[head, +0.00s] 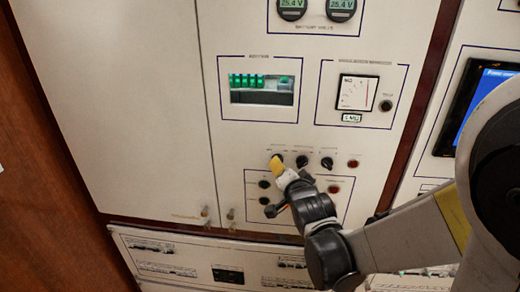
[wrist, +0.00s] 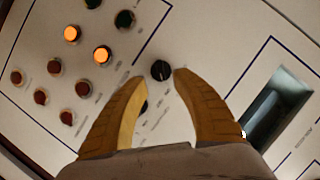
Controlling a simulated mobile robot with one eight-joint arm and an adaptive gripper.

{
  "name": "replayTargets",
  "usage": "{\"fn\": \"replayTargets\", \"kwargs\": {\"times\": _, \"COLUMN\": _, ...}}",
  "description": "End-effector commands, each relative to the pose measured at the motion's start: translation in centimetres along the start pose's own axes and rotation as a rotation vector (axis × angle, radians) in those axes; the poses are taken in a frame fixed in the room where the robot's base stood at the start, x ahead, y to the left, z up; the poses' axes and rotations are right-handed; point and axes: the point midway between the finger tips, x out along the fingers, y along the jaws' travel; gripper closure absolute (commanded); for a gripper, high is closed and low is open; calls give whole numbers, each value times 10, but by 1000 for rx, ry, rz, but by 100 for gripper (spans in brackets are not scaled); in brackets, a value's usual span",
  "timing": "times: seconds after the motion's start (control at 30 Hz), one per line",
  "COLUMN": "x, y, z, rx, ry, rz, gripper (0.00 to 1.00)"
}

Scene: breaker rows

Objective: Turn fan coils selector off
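My gripper (head: 276,165) is at the lower control panel (head: 254,190) in the head view, its yellow fingers at the left end of a row of black selector knobs. In the wrist view my gripper (wrist: 159,76) is open, with one black knob (wrist: 160,70) between its fingertips and no clear contact. A second black knob (wrist: 144,106) lies deeper between the fingers, partly hidden by the left finger. Other knobs in the head view are a middle one (head: 302,161) and a right one (head: 327,163). The labels are too small to read, so I cannot tell which knob is the fan coils selector.
Two orange lamps (wrist: 71,33) are lit among several dark red ones (wrist: 54,67) in the wrist view. A breaker window (head: 262,82) and an analogue meter (head: 357,92) sit above the knobs. A blue screen (head: 483,95) is at the right. The left cabinet door is bare.

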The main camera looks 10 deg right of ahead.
Motion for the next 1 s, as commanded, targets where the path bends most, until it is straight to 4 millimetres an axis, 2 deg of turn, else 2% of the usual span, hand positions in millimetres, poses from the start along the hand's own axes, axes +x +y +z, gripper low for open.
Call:
{"fn": "replayTargets", "kwargs": {"times": 0.1, "x": 22, "y": 0, "z": 0, "rx": 0, "ry": 0, "rz": 0, "gripper": 68}}
{"fn": "replayTargets", "kwargs": {"times": 0.3, "x": 43, "y": 0, "z": 0, "rx": 1, "ry": 0, "rz": 0, "gripper": 68}}
{"fn": "replayTargets", "kwargs": {"times": 0.63, "x": 46, "y": 0, "z": 0, "rx": 0, "ry": 0, "rz": 1, "gripper": 68}}
{"fn": "replayTargets", "kwargs": {"times": 0.67, "x": 46, "y": 0, "z": 0, "rx": 0, "ry": 0, "rz": 1, "gripper": 75}}
{"fn": "replayTargets", "kwargs": {"times": 0.73, "x": 46, "y": 0, "z": 0, "rx": 0, "ry": 0, "rz": 1, "gripper": 96}}
{"fn": "replayTargets", "kwargs": {"times": 0.77, "x": 46, "y": 0, "z": 0, "rx": 0, "ry": 0, "rz": 1, "gripper": 100}}
{"fn": "replayTargets", "kwargs": {"times": 1.0, "x": 46, "y": 0, "z": 0, "rx": -3, "ry": 0, "rz": 2, "gripper": 100}}
